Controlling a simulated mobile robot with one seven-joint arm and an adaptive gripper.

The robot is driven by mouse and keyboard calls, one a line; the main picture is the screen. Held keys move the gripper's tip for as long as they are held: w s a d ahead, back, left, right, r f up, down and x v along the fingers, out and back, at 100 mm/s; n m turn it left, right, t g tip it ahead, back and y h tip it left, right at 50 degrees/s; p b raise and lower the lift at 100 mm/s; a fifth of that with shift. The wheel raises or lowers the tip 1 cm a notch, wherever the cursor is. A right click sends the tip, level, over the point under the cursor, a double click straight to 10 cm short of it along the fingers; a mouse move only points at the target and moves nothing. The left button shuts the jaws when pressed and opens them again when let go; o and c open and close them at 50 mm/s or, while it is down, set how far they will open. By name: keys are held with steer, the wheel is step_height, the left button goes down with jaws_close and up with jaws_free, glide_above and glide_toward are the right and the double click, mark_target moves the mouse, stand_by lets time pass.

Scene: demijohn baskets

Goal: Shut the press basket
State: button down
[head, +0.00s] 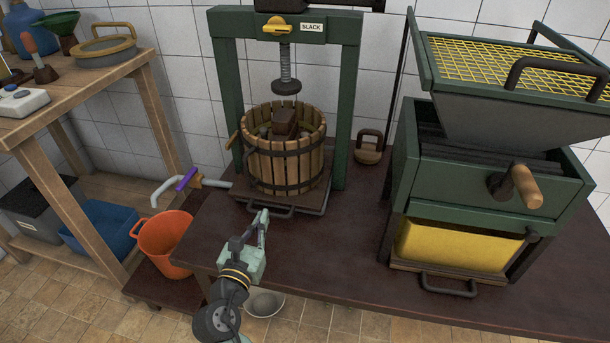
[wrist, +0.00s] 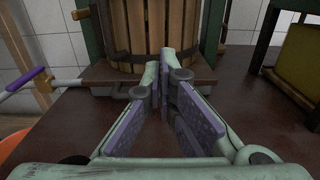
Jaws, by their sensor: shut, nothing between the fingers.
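The press basket (head: 284,165) is a round basket of upright wooden slats with dark metal hoops. It stands on a tray (head: 315,203) with a dark front handle (head: 270,210), under the green press frame. I cannot tell whether its slat wall has a gap. A dark wooden block (head: 286,122) sits inside, below the raised screw plate. A wooden grip (head: 232,141) sticks out at the basket's left. My gripper (head: 263,214) is shut and empty, in front of the tray. In the wrist view the fingers (wrist: 160,78) point towards the basket (wrist: 150,28), apart from its slats; the tray handle is partly hidden behind them.
A pipe with a purple-handled tap (head: 187,179) reaches left over an orange bucket (head: 164,241). A green crusher (head: 490,170) with a yellow bin (head: 458,245) stands right. A padlock-shaped weight (head: 368,147) stands behind. The dark tabletop (head: 340,255) is clear between press and crusher.

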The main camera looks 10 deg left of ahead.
mark_target(281, 175)
steer(key=w+p, duration=0.1)
steer(key=w, duration=0.6)
steer(key=w+p, duration=0.1)
steer(key=w, duration=0.5)
steer(key=shift+w+d, duration=0.2)
steer(key=shift+w, duration=0.15)
steer(key=shift+w+r, duration=0.1)
steer(key=w+p, duration=0.1)
steer(key=w, duration=0.3)
steer(key=shift+r+p, duration=0.1)
steer(key=shift+p, duration=0.25)
